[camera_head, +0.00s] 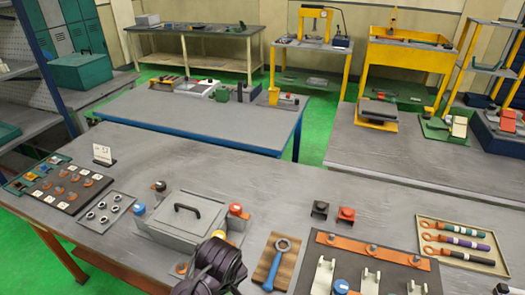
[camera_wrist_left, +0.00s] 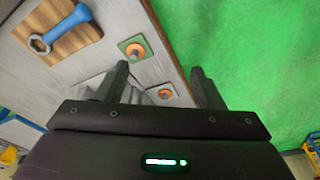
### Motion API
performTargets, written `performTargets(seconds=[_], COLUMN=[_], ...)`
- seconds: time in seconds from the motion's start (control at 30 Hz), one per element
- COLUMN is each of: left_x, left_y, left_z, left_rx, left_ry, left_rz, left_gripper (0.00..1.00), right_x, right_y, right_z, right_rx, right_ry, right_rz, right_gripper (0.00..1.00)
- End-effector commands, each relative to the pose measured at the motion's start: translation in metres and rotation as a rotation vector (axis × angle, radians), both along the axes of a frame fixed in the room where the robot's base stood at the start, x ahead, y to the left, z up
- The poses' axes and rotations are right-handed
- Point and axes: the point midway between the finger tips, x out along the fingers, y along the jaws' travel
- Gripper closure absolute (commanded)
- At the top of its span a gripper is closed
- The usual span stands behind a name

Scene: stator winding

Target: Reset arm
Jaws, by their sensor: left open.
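My left gripper (camera_wrist_left: 162,75) is open in the left wrist view, with its two dark fingers apart and nothing between them. It hangs over the table's front edge, with table under the left finger and green floor by the right one. In the head view, a dark part of my left arm (camera_head: 212,268) shows at the bottom, in front of the grey box; its fingers cannot be made out there. My right gripper is not in view.
A blue wrench (camera_head: 272,266) lies on a wooden board; it also shows in the left wrist view (camera_wrist_left: 62,30). An orange round part on a green pad (camera_wrist_left: 134,50) lies near the gripper. A grey handled box (camera_head: 180,222) and a tray of coloured-handled tools (camera_head: 425,222) stand on the table.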

Motion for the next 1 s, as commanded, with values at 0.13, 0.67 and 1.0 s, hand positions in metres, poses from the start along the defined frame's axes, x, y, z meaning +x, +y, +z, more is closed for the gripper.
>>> performTargets(seconds=[0.13, 0.67, 1.0], left_x=[-0.022, -0.076, -0.076], left_y=[0.011, 0.082, 0.097], left_z=[0.0, 0.017, -0.033], left_rx=[-0.054, 0.03, 0.077], left_ry=[-0.005, -0.097, -0.086], left_rz=[-0.201, -0.743, -0.854], left_gripper=[0.38, 0.38, 0.38], right_x=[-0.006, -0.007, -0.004], right_y=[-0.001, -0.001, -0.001], right_z=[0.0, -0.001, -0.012], right_rx=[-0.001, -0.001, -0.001], right_ry=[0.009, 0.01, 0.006], right_rz=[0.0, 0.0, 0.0], right_gripper=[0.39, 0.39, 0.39])
